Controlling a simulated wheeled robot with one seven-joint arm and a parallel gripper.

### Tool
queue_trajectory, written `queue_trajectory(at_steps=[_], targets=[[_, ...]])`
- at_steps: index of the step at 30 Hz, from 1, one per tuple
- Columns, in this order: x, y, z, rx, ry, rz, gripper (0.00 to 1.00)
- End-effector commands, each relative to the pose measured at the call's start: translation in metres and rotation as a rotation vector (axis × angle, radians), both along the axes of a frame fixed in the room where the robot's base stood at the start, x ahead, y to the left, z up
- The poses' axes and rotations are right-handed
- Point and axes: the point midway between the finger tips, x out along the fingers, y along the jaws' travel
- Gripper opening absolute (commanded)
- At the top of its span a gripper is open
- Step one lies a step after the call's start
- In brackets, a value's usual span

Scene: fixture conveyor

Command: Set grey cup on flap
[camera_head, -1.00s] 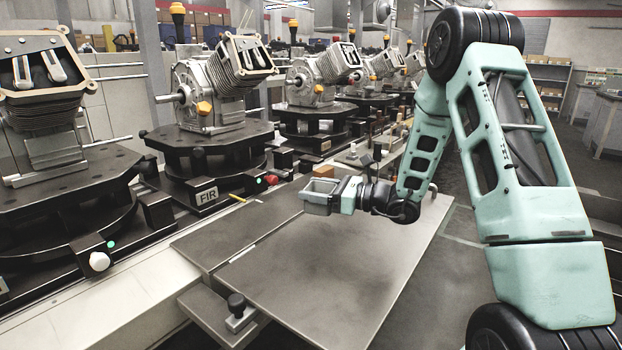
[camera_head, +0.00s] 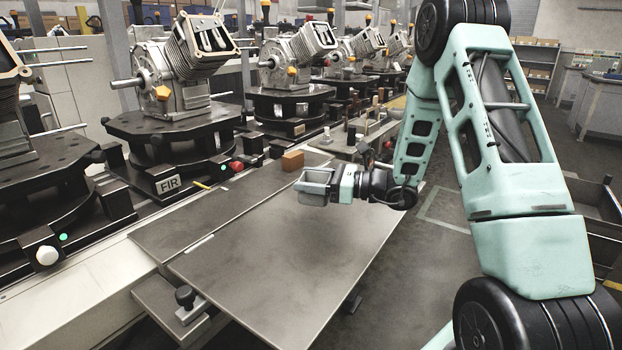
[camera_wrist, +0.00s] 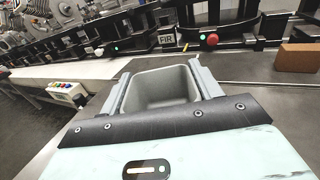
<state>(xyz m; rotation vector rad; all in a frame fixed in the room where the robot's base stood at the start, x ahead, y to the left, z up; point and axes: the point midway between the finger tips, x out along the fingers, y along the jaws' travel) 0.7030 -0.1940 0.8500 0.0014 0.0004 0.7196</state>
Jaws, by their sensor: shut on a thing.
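The grey cup (camera_wrist: 163,88) is a squarish, open-topped container held between the two fingers of my gripper (camera_wrist: 162,85) in the wrist view. In the head view the cup (camera_head: 313,197) hangs from my gripper (camera_head: 318,187), over the far part of the flap. My gripper is shut on the cup. The flap (camera_head: 270,265) is a wide, flat grey plate along the conveyor's side, and its middle is bare. The cup looks upright and above the plate; the exact gap cannot be told.
A brown block (camera_head: 292,160) stands near the flap's far left edge. A yellow marker (camera_head: 201,185) lies by the FIR fixture (camera_head: 168,184). Engines on round black fixtures line the conveyor at left. A black knob (camera_head: 185,297) sits at the flap's near corner.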

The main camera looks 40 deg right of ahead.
Motion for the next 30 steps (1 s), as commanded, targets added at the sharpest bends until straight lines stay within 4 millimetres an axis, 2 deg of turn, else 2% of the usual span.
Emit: queue_trajectory(at_steps=[15,30], targets=[[0.0,0.0,-0.056,0.0,0.0,-0.001,0.41],[0.0,0.0,-0.061,-0.001,-0.001,0.0,0.41]])
